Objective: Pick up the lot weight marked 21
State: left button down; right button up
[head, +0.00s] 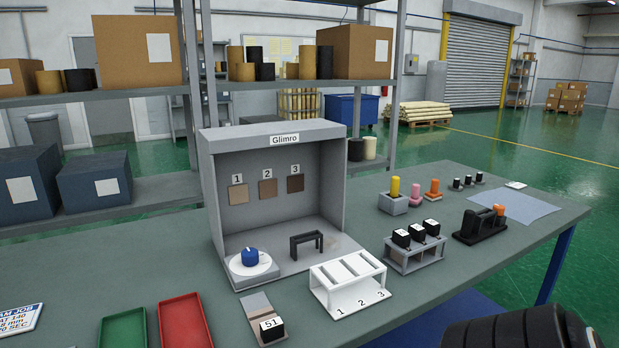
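Three black blocks with white labels, the left one (401,238), the middle one (416,231) and the right one (432,227), sit in a row on a grey rack (416,258) on the table. Their markings are too small to read, so I cannot tell which is 21. A black block marked 51 (272,329) sits at the front end of a grey strip near the table's front edge. Neither gripper is in view. A dark ribbed part, apparently of my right arm, shows at the bottom right.
A grey booth labelled Glimro (327,190) holds a blue-knobbed dial (250,258) and a small black stand (307,242). A white numbered rack (347,281), red tray (186,322), green tray (122,329) and black holder (479,226) share the table (440,290).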

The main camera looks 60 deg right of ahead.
aim_at(455, 187)
jog(key=z, duration=2.75)
jog(key=i+l+z, duration=0.75)
jog(key=i+l, duration=0.2)
jog(key=i+l+z, duration=0.2)
jog(key=i+z, duration=0.15)
jog(key=i, duration=0.25)
jog(key=i+z, duration=0.2)
jog(key=i, duration=1)
jog(key=i+l+u, duration=0.15)
jog(key=i, duration=1.05)
